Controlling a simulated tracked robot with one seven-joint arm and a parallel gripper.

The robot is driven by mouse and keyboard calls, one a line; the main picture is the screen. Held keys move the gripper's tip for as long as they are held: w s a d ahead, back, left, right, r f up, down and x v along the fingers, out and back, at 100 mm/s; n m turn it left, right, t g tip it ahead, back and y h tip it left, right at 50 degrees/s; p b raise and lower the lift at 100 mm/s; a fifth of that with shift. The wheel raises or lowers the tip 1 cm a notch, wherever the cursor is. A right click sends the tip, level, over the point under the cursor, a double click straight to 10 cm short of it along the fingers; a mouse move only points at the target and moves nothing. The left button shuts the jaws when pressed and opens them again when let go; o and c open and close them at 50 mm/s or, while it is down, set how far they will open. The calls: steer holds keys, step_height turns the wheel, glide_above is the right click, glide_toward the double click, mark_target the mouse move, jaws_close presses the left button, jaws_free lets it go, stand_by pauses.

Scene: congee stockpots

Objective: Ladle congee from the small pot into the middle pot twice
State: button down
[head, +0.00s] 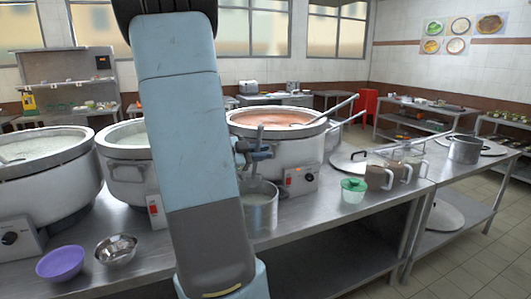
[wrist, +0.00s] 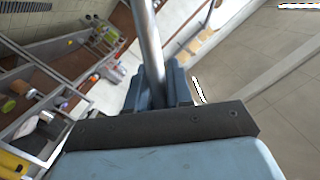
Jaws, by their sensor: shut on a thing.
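My gripper (head: 256,153) is in front of the red-filled pot, just above the small pot (head: 262,212). It is shut on the grey handle of a ladle (head: 260,134), held nearly upright. The handle runs down toward the small pot's opening; the ladle's bowl is not visible. In the wrist view my blue fingers (wrist: 158,88) clamp the metal ladle handle (wrist: 148,40). The small pot is a plain steel cylinder on the counter, partly behind my arm. The middle pot (head: 128,172) is large, holds pale congee, and is partly covered by my arm.
A large pot (head: 50,190) of pale congee stands left. A large pot (head: 250,150) with red contents has its own ladle (head: 338,108).

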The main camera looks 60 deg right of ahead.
step_height(320, 180, down, 8)
steer(key=w+d+n+y, duration=0.1)
steer(key=w+d+n, duration=0.1)
steer(key=s+a+f+m+h, duration=0.1)
steer(key=s+a+f+m, duration=0.2)
steer(key=s+a+f, duration=0.1)
steer(key=shift+s+a+f+h, duration=0.2)
steer(key=shift+f+h, duration=0.1)
steer(key=shift+f, duration=0.1)
stand_by(0.5)
stand_by(0.5)
